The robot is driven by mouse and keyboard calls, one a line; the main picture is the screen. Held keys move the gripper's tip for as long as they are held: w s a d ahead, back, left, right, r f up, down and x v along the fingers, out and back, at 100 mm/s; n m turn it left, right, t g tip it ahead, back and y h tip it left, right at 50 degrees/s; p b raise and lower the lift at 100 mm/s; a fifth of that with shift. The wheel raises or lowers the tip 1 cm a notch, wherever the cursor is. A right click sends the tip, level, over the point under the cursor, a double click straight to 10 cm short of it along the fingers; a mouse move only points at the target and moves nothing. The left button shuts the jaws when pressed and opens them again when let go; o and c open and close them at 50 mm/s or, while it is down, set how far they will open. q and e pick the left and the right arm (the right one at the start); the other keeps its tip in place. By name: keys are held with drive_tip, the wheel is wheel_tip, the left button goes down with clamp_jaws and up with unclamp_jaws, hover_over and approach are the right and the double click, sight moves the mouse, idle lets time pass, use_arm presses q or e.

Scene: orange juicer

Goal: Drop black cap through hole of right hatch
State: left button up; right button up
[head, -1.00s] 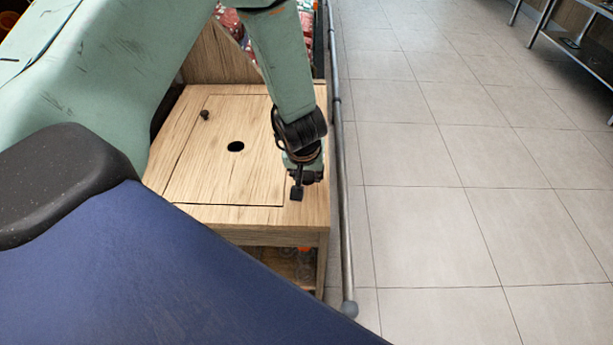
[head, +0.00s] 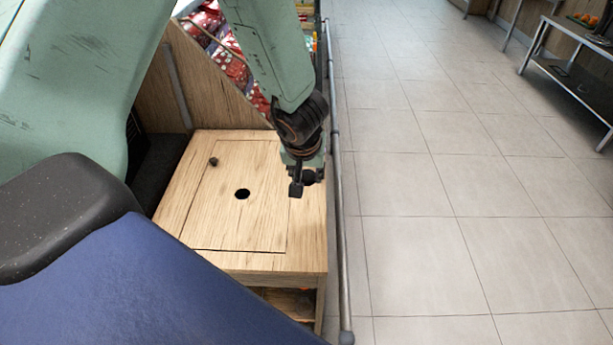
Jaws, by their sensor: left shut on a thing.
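The wooden hatch (head: 258,220) is a square panel in the top of a wooden cabinet, with a round dark hole (head: 242,194) near its middle. A small dark knob-like piece (head: 213,161) stands at its far left corner. My left gripper (head: 297,190) is over the right side of the cabinet top, right of the hole and a little above the wood. It is shut on a small black thing, apparently the black cap, whose outline merges with the dark fingers. My right gripper is out of view.
A grey metal rail (head: 338,200) runs along the cabinet's right side. A wooden panel and red patterned packs (head: 228,58) are behind the cabinet. Tiled floor (head: 430,230) to the right is clear, with a metal table (head: 575,75) farther off.

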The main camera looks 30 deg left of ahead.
sight(307, 179)
use_arm(q)
wheel_tip(307, 179, up, 4)
drive_tip(key=p, duration=0.2)
drive_tip(key=shift+r+p, duration=0.25)
drive_tip(key=shift+p, duration=0.05)
drive_tip(key=shift+f, duration=0.1)
